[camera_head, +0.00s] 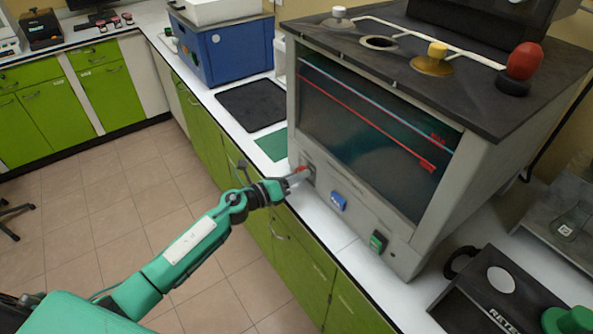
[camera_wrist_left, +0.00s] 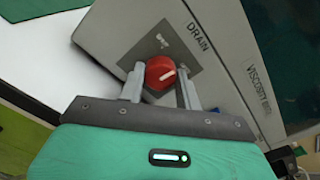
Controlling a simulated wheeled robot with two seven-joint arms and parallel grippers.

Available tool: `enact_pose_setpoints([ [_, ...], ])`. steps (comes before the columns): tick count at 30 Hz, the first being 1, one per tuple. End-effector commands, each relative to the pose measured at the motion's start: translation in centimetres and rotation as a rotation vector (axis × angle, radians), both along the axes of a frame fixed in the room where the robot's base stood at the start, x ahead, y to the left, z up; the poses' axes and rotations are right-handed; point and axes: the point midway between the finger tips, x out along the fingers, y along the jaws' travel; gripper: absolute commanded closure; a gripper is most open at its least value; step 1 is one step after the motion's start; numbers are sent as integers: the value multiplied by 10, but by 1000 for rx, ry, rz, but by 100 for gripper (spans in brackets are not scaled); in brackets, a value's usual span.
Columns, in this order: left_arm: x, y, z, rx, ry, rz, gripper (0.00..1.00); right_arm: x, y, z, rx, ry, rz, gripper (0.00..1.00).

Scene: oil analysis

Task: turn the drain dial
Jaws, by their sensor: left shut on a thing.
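The red drain dial (camera_wrist_left: 160,73) sits on a grey plate under the word DRAIN in the left wrist view. A pale pointer mark on it is tilted. In the head view the dial (camera_head: 301,169) is small at the left end of the front panel of the grey machine (camera_head: 352,212). My left gripper (camera_wrist_left: 160,86) has its fingers on either side of the dial and is shut on it. The left gripper (camera_head: 291,178) also shows in the head view, reaching the panel from the left. My right gripper is in neither view.
A blue dial (camera_head: 338,201) and a green switch (camera_head: 377,241) are on the same panel, to the right. A black mat (camera_head: 252,103) and a green mat (camera_head: 273,144) lie on the white counter. A black device (camera_head: 497,296) stands at lower right.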

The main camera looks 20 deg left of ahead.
Motion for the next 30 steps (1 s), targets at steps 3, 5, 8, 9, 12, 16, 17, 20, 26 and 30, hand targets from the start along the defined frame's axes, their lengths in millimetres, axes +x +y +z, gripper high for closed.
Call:
enact_pose_setpoints([
  [3,0,0,3,-87,70,0,89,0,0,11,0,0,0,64],
  [5,0,0,3,-133,106,1,89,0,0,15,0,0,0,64],
  [8,0,0,3,-208,163,1,89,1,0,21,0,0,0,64],
  [9,0,0,3,-237,187,1,89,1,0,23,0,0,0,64],
  [12,0,0,3,-312,246,1,89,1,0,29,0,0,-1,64],
  [16,0,0,3,-407,319,2,89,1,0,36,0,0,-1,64],
  [17,0,0,3,-427,335,2,89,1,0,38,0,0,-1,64],
  [20,0,0,3,-492,385,2,89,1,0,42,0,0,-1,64],
  [26,0,0,3,-599,469,2,89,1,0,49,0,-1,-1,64],
  [30,0,0,2,-654,510,2,89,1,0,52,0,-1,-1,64],
])
